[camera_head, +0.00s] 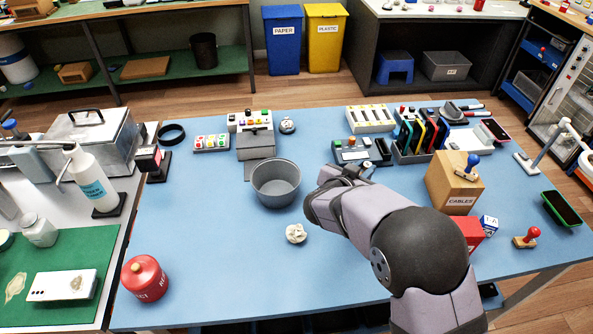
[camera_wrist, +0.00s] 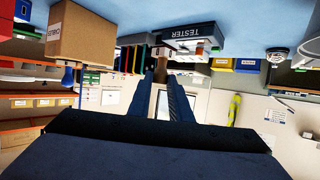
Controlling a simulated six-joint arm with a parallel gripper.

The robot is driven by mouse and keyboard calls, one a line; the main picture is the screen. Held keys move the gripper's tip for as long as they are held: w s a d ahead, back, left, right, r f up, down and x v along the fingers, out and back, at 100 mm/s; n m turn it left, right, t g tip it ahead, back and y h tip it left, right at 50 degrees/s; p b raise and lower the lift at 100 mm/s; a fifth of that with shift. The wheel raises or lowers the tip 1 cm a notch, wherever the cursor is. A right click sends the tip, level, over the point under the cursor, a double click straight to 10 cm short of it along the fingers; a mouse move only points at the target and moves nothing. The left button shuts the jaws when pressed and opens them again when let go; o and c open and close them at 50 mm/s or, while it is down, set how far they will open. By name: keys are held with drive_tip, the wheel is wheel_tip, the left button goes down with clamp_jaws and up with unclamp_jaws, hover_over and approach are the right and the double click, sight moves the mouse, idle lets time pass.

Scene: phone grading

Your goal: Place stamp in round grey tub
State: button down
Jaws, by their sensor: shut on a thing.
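The round grey tub (camera_head: 276,200) stands open on the blue table, left of my gripper. My gripper (camera_head: 356,172) is above the table, right of the tub and in front of the tester. In the wrist view, which is upside down, my fingers (camera_wrist: 161,76) are nearly together on a small brownish thing (camera_wrist: 160,68) at their tips. It is mostly hidden, and I cannot tell for sure what it is. A red-handled stamp (camera_head: 527,238) stands at the table's right. A blue-handled stamp (camera_head: 470,167) stands on the cardboard box and also shows in the wrist view (camera_wrist: 68,76).
The cardboard box (camera_head: 453,190) stands right of my arm. The tester (camera_head: 352,152) and the phone rack (camera_head: 415,150) are behind my gripper. A crumpled white ball (camera_head: 296,234) lies in front of the tub. A red canister (camera_head: 145,278) stands front left.

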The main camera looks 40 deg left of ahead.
sight(284, 165)
drive_tip(key=s+a+r+n+g+y, duration=0.15)
drive_tip(key=s+a+n+y, duration=0.25)
drive_tip(key=a, duration=0.6)
drive_tip(key=s+a+r+n+g+y, duration=0.1)
drive_tip(key=s+a+n+g+y, duration=0.25)
drive_tip(key=a, duration=0.65)
drive_tip(key=shift+n+t+y, duration=0.35)
drive_tip(key=shift+t+y, duration=0.1)
drive_tip(key=shift+t, duration=0.05)
drive_tip(key=shift+s+d+f+p, duration=0.15)
drive_tip(key=shift+f+p, duration=0.45)
drive_tip(key=shift+f, duration=1.75)
drive_tip(key=shift+s+f+p, duration=0.15)
drive_tip(key=shift+f+p, duration=0.45)
drive_tip(key=shift+f, duration=1.75)
drive_tip(key=shift+f, duration=0.1)
drive_tip(key=shift+f+b, duration=0.4)
drive_tip(key=shift+b, duration=0.05)
drive_tip(key=c, duration=1.9)
unclamp_jaws()
drive_tip(key=shift+r, duration=0.1)
drive_tip(key=shift+r, duration=0.1)
